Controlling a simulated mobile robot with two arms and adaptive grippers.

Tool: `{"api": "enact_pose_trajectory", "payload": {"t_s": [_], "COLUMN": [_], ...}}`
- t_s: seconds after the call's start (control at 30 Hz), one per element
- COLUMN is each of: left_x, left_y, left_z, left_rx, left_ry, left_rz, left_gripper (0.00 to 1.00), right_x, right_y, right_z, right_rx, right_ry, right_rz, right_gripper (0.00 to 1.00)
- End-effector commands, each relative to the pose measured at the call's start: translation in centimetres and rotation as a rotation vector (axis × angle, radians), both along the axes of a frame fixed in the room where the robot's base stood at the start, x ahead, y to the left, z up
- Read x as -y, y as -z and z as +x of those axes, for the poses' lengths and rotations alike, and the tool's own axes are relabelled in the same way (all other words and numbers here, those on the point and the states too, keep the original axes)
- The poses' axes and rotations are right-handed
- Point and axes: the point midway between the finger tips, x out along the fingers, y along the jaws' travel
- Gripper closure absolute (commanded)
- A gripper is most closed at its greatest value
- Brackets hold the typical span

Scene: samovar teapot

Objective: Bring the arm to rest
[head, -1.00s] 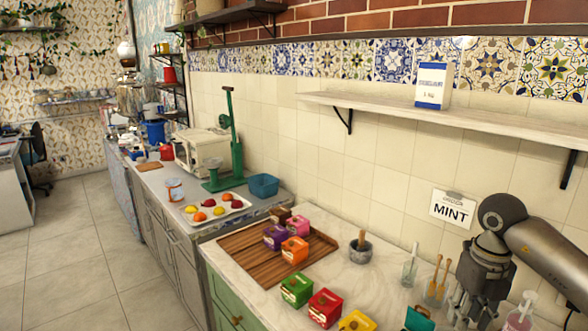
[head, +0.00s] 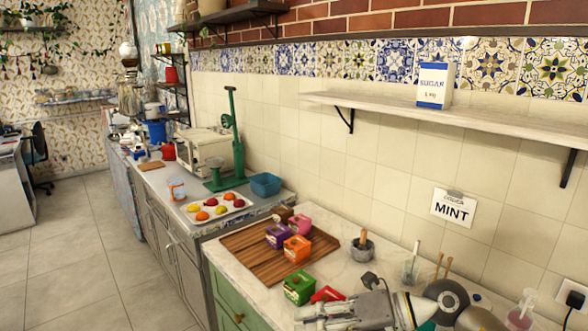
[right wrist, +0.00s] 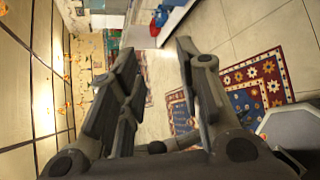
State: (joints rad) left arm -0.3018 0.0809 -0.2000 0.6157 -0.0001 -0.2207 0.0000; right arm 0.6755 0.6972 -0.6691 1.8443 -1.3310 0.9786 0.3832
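My right gripper (head: 318,312) is low in the head view, at the front of the marble counter, with its arm coming in from the right. It points left and covers part of the red box (head: 328,294). In the right wrist view its two fingers (right wrist: 158,80) stand apart with nothing between them, so it is open and empty. Beyond the fingers that view shows floor, a patterned rug and a tiled wall. I cannot tell from the head view whether the gripper touches the boxes. My left gripper is not in view.
A green box (head: 299,287) stands just behind the gripper. A wooden board (head: 265,262) holds purple and orange boxes. A mortar (head: 362,249) and a glass jar (head: 410,270) stand along the wall. A white shelf (head: 400,103) hangs above. Floor at the left is clear.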

Motion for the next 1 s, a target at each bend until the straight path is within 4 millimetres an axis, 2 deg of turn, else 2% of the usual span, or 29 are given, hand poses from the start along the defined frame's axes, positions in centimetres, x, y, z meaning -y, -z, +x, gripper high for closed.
{"api": "enact_pose_trajectory", "payload": {"t_s": [0.03,0.1,0.2,0.33,0.47,0.57,0.67,0.77,0.87,0.9,1.0], "left_x": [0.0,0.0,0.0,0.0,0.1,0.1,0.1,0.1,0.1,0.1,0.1], "left_y": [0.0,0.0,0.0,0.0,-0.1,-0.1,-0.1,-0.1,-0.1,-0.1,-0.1], "left_z": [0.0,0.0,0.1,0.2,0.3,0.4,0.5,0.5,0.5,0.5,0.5], "left_rx": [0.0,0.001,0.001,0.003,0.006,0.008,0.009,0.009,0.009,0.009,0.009], "left_ry": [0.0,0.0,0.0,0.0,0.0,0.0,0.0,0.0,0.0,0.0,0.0], "left_rz": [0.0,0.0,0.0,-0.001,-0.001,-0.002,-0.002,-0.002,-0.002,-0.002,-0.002], "left_gripper": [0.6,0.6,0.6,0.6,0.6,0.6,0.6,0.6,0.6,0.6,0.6], "right_x": [-1.6,-2.8,-2.8,-0.4,3.9,7.7,11.3,14.5,16.7,17.2,18.0], "right_y": [-1.4,-3.9,-7.1,-9.3,-8.5,-5.8,-1.5,4.0,9.9,12.1,16.7], "right_z": [-0.6,-0.6,-0.1,1.5,3.4,4.2,4.0,2.3,-1.1,-2.8,-7.5], "right_rx": [-0.017,-0.041,-0.1,-0.212,-0.361,-0.498,-0.655,-0.828,-1.017,-1.093,-1.267], "right_ry": [0.028,0.09,0.214,0.426,0.69,0.92,1.163,1.418,1.669,1.763,1.967], "right_rz": [0.132,0.315,0.561,0.839,1.059,1.18,1.254,1.272,1.236,1.208,1.106], "right_gripper": [0.68,0.68,0.68,0.68,0.68,0.68,0.68,0.68,0.68,0.68,0.68]}}
